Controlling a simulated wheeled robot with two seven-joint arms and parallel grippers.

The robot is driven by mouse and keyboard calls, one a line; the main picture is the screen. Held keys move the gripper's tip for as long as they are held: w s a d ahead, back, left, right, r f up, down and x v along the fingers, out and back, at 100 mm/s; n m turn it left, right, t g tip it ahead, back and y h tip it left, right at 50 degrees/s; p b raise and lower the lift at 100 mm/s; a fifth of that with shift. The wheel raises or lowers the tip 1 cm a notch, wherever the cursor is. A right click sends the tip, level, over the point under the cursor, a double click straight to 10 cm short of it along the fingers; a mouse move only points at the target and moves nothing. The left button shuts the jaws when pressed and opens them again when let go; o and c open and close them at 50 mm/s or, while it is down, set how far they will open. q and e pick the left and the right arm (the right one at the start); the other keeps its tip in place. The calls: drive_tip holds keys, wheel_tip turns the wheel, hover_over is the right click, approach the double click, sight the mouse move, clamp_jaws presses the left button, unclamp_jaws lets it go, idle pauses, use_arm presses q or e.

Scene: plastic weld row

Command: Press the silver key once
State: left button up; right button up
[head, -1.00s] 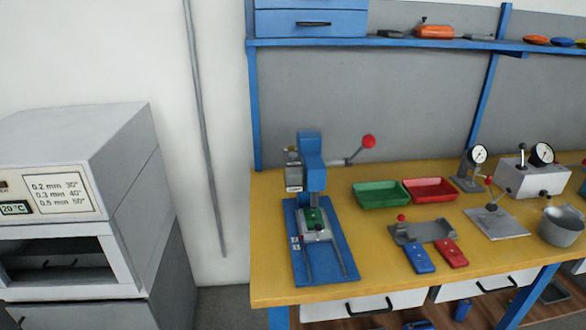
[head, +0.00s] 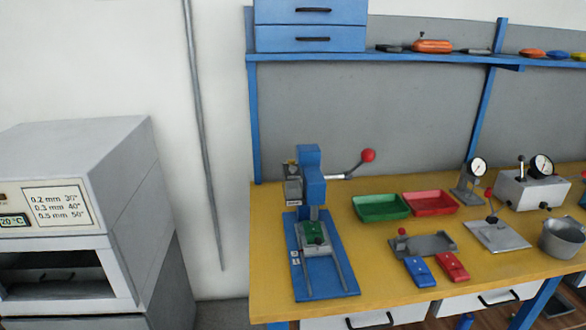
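I cannot make out a silver key in the head view. A grey oven-like machine (head: 85,165) stands at the left, with a cream front panel (head: 40,212). The panel carries a printed card (head: 56,203) and a small green display (head: 14,220) reading about 20 °C. The picture's left edge cuts the panel off, and only a small brown part shows above the display. A blue press (head: 311,185) with a red-knobbed lever stands on the yellow bench. Neither of my grippers is in view.
A blue shelf (head: 400,57) runs above. A pipe (head: 204,150) runs up the wall between machine and bench.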

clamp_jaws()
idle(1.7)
